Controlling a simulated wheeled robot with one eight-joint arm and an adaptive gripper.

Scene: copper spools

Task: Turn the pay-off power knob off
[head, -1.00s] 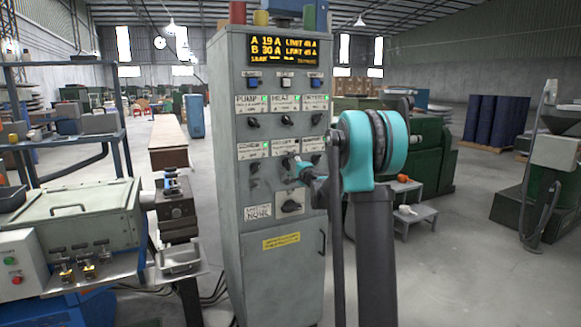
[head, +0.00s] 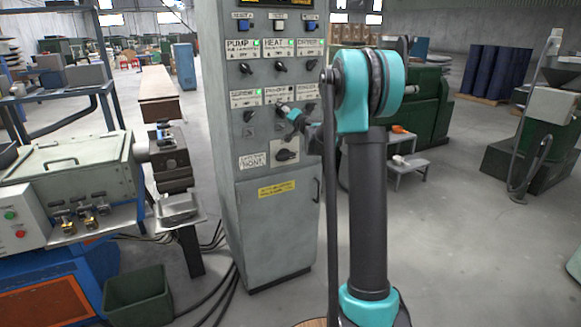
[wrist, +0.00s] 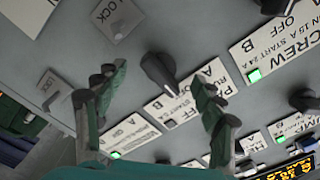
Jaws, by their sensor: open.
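The grey cabinet's panel (head: 240,135) carries two rows of dark knobs under white labels. In the wrist view a black knob (wrist: 158,72) sits between my fingertips, beside a partly hidden label (wrist: 168,105) starting with "P". The SCREW label (wrist: 285,45) is to its right. I take this as the pay-off knob, in the middle of the lower row. My gripper (wrist: 158,82) is open, one green finger on each side of the knob, with gaps visible. In the head view my gripper (head: 288,112) is at the panel and covers much of that knob.
A larger rotary switch (head: 287,155) sits just below my gripper. Neighbouring knobs, such as the one under SCREW (head: 249,116), are close by. A grey-green machine (head: 70,170) stands left of the cabinet, with a green bin (head: 138,296) on the floor.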

